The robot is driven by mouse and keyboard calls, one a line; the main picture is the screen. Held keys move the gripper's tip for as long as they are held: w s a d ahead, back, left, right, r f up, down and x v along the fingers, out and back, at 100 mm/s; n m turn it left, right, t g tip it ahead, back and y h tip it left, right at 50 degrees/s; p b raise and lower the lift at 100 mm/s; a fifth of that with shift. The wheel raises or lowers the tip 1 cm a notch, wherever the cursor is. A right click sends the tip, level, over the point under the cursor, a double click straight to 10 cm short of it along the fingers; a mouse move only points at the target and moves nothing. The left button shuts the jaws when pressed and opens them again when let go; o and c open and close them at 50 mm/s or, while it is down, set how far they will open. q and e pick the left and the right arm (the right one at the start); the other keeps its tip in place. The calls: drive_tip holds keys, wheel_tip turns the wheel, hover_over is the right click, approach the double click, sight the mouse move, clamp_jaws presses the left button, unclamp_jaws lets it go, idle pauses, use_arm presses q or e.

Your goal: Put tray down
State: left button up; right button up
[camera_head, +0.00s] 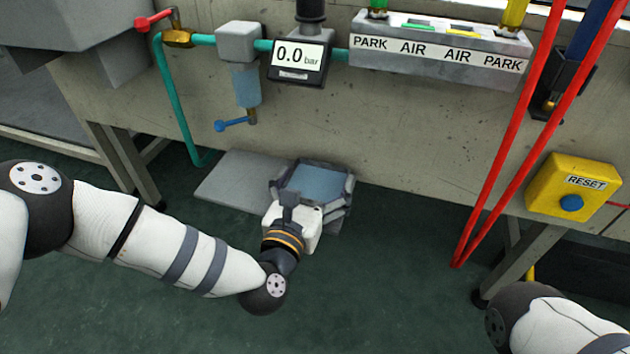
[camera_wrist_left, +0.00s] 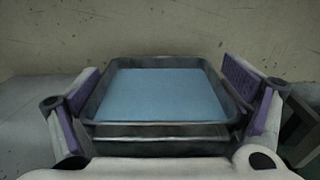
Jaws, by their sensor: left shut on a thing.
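The tray (camera_head: 322,164) is a shallow dark grey rectangular tray with a flat light blue inside; I cannot tell if the blue is liquid or the bottom. My left gripper (camera_head: 313,187) is shut on it, with one finger at each side. In the left wrist view, the tray (camera_wrist_left: 160,131) sits level between the purple-padded fingers of the left gripper (camera_wrist_left: 158,100). The tray is low, near the foot of the wall, beside and partly over a grey floor plate (camera_head: 232,180). Its height above the plate or floor is unclear. My right gripper is out of view.
Above are a filter bowl (camera_head: 246,86) with a blue-handled drain, a pressure gauge (camera_head: 299,58) reading 0.0 bar and a teal pipe (camera_head: 178,112). Red hoses (camera_head: 506,142) hang at right near a yellow RESET box (camera_head: 573,188). Green floor in front is clear.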

use_arm(q)
drive_tip(key=o, duration=0.9)
drive_tip(key=shift+f, duration=0.2)
drive_tip(key=shift+o, duration=0.4)
drive_tip(key=shift+r, duration=0.1)
drive_tip(key=shift+s+r, duration=0.15)
drive_tip(key=shift+r, duration=0.05)
drive_tip(key=p+v, duration=0.3)
drive_tip(key=v, duration=0.8)
drive_tip(key=shift+s+a, duration=0.2)
drive_tip(key=shift+s, duration=0.15)
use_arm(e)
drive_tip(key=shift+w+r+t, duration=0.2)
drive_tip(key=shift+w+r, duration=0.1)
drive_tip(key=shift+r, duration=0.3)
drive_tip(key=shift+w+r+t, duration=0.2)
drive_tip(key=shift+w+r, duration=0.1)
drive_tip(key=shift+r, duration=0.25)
